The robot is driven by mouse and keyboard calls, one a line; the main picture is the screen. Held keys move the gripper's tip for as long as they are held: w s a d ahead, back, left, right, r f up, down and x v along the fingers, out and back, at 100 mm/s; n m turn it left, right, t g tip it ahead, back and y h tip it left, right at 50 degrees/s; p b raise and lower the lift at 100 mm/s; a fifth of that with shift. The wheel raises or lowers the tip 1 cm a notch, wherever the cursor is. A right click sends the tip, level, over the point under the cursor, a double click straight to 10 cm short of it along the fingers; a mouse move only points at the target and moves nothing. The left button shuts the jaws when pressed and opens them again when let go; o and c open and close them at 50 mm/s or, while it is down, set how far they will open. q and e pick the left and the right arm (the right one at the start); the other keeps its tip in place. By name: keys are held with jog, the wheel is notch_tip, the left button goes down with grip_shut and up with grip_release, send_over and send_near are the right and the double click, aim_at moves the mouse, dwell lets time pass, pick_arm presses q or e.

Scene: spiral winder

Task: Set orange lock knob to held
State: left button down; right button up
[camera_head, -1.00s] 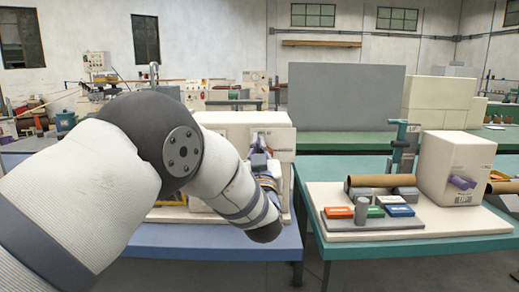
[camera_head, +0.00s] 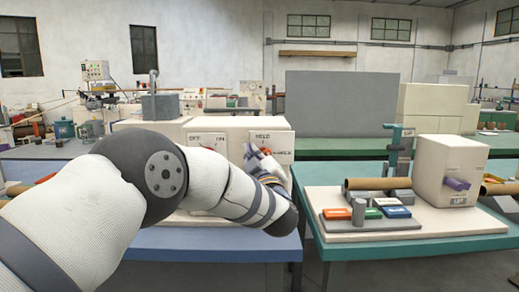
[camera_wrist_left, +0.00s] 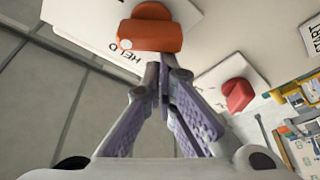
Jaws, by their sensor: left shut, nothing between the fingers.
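The orange lock knob (camera_wrist_left: 150,36) is on the cream face of a winder box (camera_head: 235,128). In the wrist view its white dot sits at its left end, close to the upside-down HELD label (camera_wrist_left: 124,62). In the head view, the knob (camera_head: 266,151) shows small under the HELD print, partly behind my gripper. My left gripper (camera_wrist_left: 162,68) is shut and empty, its tips together just beside the knob's lower edge. I cannot tell whether they touch it. My right gripper is in no view.
A red knob (camera_wrist_left: 236,93) on a white plate sits to the right on the same face. To the right, a green-topped table (camera_head: 340,248) holds a cardboard tube (camera_head: 377,183), coloured buttons and a cream box with a purple knob (camera_head: 457,184).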

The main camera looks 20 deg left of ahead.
pick_arm(q)
jog(key=n+g, duration=0.1)
jog(key=n, duration=0.2)
jog(key=f+n+g, duration=0.1)
jog(key=n, duration=0.2)
jog(key=f+n+g, duration=0.1)
jog(key=n, duration=0.1)
jog(key=shift+s+a+n+y, duration=0.1)
jog(key=shift+a+n+y, duration=0.2)
jog(key=shift+n, duration=0.1)
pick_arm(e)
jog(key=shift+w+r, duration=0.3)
pick_arm(q)
jog(key=shift+r, duration=0.1)
jog(key=shift+a+r+p, duration=0.2)
jog(key=shift+a+p, duration=0.15)
jog(key=s+d+p, duration=0.2)
jog(key=s, duration=0.7)
jog(key=shift+d+f, duration=0.15)
jog(key=shift+d, duration=0.25)
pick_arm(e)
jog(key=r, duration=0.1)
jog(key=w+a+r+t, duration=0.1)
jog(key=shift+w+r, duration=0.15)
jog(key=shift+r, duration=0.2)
pick_arm(q)
jog(key=shift+s, duration=0.1)
